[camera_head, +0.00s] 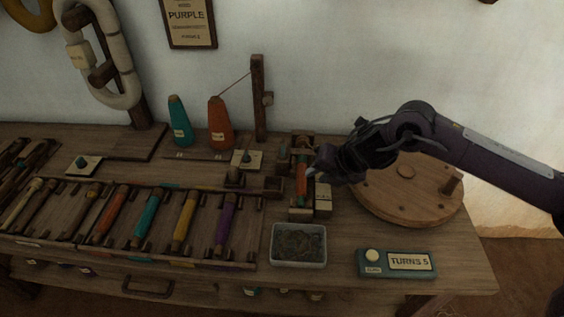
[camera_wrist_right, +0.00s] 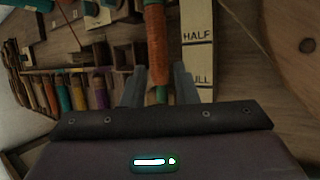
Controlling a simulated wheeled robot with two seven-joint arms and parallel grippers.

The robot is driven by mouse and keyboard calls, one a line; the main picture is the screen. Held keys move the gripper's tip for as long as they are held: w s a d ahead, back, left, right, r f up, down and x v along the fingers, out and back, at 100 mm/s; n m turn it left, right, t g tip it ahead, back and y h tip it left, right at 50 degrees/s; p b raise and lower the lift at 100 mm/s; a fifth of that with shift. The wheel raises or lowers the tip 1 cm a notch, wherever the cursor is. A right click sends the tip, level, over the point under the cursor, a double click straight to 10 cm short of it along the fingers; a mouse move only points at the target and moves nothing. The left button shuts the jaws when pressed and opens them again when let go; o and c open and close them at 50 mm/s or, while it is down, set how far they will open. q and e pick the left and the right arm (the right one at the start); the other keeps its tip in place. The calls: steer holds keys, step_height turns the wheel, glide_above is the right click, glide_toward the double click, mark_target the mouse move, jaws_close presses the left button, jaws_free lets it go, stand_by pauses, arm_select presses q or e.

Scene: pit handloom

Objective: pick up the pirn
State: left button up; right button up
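A pirn wound in orange with some teal (camera_head: 301,182) is on the small wooden winder in the middle of the bench. It also shows in the right wrist view (camera_wrist_right: 155,42), running down between my fingers. My right gripper (camera_head: 316,173) is just to the right of this pirn in the head view. In the right wrist view its two fingers (camera_wrist_right: 158,78) stand apart, one on each side of the pirn's near end, with gaps visible. I cannot tell how deep the pirn lies between them. My left gripper is not in view.
A HALF/FULL gauge block (camera_wrist_right: 197,50) stands close beside the pirn. A round wooden wheel (camera_head: 405,190) lies right, a grey tray (camera_head: 299,263) and TURNS 5 counter (camera_head: 396,263) in front. A rack (camera_head: 160,262) holds several coloured pirns left; thread cones (camera_head: 221,125) stand behind.

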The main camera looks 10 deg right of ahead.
mark_target(302, 180)
steer(key=shift+w, duration=0.3)
steer(key=shift+x, duration=1.1)
steer(key=x, duration=0.2)
steer(key=w+b+x, duration=0.1)
steer(key=x, duration=0.2)
steer(key=shift+d+r, duration=0.25)
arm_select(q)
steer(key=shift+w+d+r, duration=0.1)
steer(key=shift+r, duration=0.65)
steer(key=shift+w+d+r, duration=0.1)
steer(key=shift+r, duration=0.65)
arm_select(e)
steer(key=c, duration=0.6)
